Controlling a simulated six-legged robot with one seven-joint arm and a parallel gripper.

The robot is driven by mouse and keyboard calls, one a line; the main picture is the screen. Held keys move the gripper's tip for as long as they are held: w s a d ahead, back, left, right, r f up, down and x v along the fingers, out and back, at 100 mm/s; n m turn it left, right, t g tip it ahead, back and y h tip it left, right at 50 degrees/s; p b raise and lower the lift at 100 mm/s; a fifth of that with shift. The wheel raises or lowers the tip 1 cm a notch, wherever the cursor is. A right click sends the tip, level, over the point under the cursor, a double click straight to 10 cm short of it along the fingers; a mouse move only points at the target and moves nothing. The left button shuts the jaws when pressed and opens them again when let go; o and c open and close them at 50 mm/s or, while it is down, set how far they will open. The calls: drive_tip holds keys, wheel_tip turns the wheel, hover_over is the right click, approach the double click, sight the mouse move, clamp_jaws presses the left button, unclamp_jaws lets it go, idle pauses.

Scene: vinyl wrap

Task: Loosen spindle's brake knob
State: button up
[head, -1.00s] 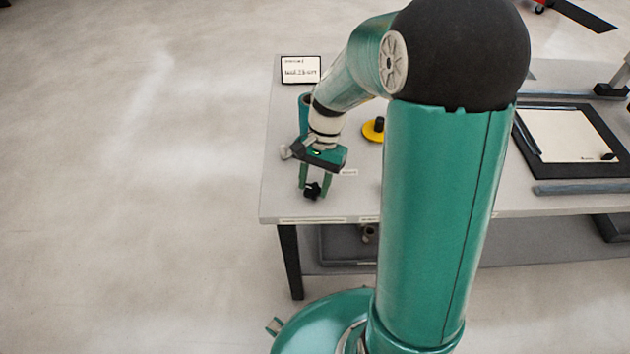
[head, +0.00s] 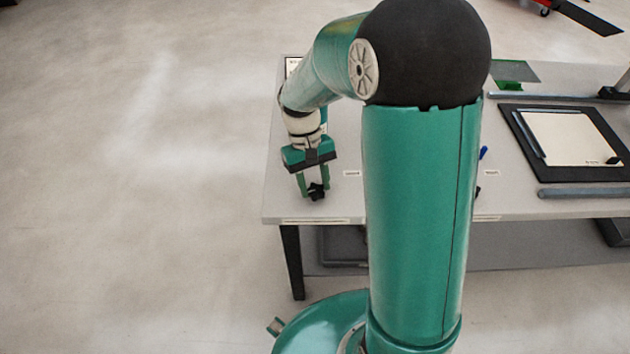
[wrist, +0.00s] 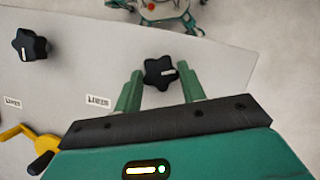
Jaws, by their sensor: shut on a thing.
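A black star-shaped knob (wrist: 160,73) with a white mark sits between the two green fingers of my gripper (wrist: 157,82) in the wrist view. My gripper is shut on this knob. In the head view my gripper (head: 313,186) points down over the table's near left corner, with the dark knob (head: 317,193) at its fingertips. A second black star knob (wrist: 29,45) with a white mark stands apart at the upper left of the wrist view. Small label strips lie near the knobs; their text is too small to read, so I cannot tell which knob is the spindle's.
A yellow part with a black handle (wrist: 42,152) lies left of my gripper in the wrist view. The grey table (head: 345,205) carries a dark mat with a pale sheet (head: 570,135) at right. Bars (head: 585,193) lie beside it. My arm hides the table's middle.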

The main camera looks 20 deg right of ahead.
drive_tip(key=shift+n, duration=0.5)
drive_tip(key=shift+h, duration=0.3)
drive_tip(key=o, duration=1)
drive_tip(key=v, duration=1.4)
drive_tip(key=shift+s, duration=0.15)
